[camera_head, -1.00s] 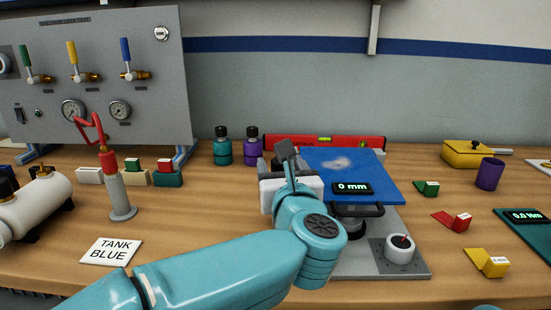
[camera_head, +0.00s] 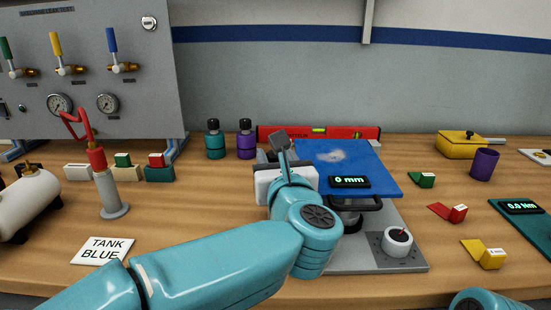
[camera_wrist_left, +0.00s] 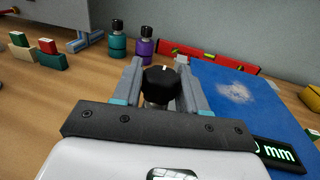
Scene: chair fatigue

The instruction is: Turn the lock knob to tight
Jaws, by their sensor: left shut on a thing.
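In the left wrist view, a round black knob (camera_wrist_left: 161,88) with a white mark on its rim sits between the two fingers of my left gripper (camera_wrist_left: 159,78). The gripper is shut on it, one finger on each side. In the head view my left gripper (camera_head: 268,163) is at the left edge of the blue plate, and my own wrist hides the knob. No lettering for tight shows near the knob. My right gripper is out of view.
The blue plate (camera_head: 350,163) carries a "0 mm" display (camera_head: 349,182). A red level (camera_head: 345,132) lies behind. Coloured wedges, including a red one (camera_head: 457,212), stand right.

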